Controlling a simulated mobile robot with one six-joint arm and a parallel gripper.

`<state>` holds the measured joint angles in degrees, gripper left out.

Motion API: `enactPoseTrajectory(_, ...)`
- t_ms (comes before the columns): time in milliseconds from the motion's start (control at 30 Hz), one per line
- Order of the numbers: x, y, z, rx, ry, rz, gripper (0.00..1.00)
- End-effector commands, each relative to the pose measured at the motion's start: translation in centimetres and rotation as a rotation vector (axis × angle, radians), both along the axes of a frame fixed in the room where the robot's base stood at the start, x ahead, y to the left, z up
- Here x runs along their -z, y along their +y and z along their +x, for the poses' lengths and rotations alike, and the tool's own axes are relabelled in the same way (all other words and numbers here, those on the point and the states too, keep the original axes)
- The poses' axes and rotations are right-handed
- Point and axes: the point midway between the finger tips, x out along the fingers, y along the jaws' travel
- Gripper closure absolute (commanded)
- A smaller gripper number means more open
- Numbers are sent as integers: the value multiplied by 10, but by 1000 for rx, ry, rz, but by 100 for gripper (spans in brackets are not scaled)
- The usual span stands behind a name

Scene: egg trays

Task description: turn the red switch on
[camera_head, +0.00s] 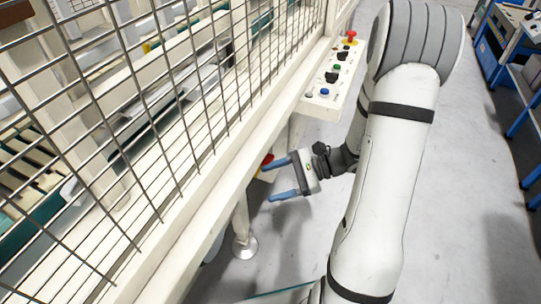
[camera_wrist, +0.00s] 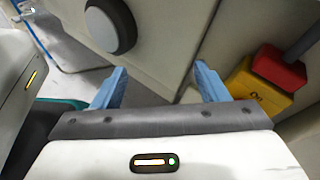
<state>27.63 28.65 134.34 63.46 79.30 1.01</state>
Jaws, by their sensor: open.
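The red switch (camera_wrist: 279,68) is at the right of the wrist view, with a grey bar running up and right from it. It is mounted on a yellow box (camera_wrist: 243,82) with dark lettering that looks like "On". In the head view only a small part of the red switch (camera_head: 267,160) shows, beside the far finger and below the machine's pale rail. My gripper (camera_head: 268,183) is open and empty, its two blue fingers pointing toward the machine. In the wrist view my gripper (camera_wrist: 160,68) has the switch to the right of its right finger, apparently apart from it.
A wire mesh guard (camera_head: 130,110) and pale frame fill the left. A button panel (camera_head: 325,88) is above the gripper. A machine foot (camera_head: 245,247) stands below. Grey floor (camera_head: 465,200) is clear at right.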

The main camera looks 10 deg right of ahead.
Motion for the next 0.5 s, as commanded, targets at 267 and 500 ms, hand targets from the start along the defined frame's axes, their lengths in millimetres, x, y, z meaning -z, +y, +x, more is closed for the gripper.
enactPoseTrajectory(267,44,-64,55,457,120,315,33)
enactPoseTrajectory(500,58,-82,69,578,135,387,33)
